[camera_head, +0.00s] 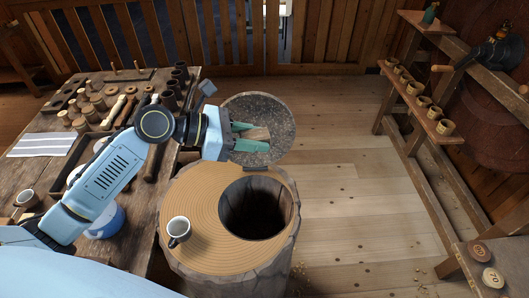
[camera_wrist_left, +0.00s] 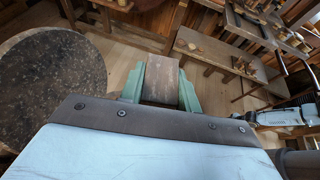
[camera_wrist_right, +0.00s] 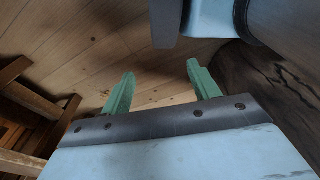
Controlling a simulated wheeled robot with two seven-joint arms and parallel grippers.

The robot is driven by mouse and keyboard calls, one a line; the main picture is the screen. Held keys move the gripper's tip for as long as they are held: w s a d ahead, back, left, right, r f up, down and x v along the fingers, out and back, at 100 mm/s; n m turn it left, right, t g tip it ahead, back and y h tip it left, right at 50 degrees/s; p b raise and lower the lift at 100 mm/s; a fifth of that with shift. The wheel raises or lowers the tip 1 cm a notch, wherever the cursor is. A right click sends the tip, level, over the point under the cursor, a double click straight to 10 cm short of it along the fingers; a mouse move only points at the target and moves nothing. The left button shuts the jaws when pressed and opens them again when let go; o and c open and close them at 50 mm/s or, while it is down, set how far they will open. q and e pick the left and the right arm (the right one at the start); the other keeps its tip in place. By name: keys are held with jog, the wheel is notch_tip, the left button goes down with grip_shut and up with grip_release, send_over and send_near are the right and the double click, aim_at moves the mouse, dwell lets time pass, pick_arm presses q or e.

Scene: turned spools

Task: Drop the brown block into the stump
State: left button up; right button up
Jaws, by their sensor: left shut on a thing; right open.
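My left gripper (camera_head: 256,136) is shut on the brown block (camera_head: 257,133). In the left wrist view the block (camera_wrist_left: 161,80) sits between the two green fingers. The stump (camera_head: 195,210) stands below and in front of the gripper, with a ringed wooden top and a wide dark hole (camera_head: 258,208). The block is in the air behind the hole, in front of a round dark speckled lid (camera_head: 270,105) that stands raised at the stump's back edge. My right gripper (camera_wrist_right: 158,78) is open and empty above the floor; the head view does not show it.
A workbench (camera_head: 35,165) with spools, dark cups and a striped cloth (camera_head: 42,144) lies left. A rack with small wooden cups (camera_head: 424,102) stands right. The floor (camera_head: 345,160) between is clear.

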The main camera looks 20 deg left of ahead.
jog(key=o, duration=0.3)
jog(key=shift+s+d+r+p, duration=0.1)
jog(key=shift+s+r+p, duration=0.4)
jog(key=shift+r+p, duration=0.25)
pick_arm(q)
notch_tip(320, 180, down, 21)
jog(key=w+a+b, duration=0.1)
jog(key=w+b, duration=0.1)
jog(key=b, duration=0.2)
jog(key=shift+a+r+y, duration=0.15)
jog(key=shift+a+y, duration=0.15)
pick_arm(e)
jog(key=shift+o, duration=0.2)
jog(key=f, duration=0.1)
jog(key=s+f, duration=0.1)
jog(key=f, duration=0.2)
jog(key=shift+s+d, duration=0.1)
jog(key=shift+s, duration=0.15)
jog(key=shift+r, duration=0.1)
pick_arm(q)
jog(key=o, duration=1.1)
jog(key=shift+c, duration=0.2)
jog(key=shift+s, duration=0.1)
jog(key=v, duration=1.3)
jog(key=shift+s+t, duration=0.3)
pick_arm(e)
jog(key=shift+r, duration=0.2)
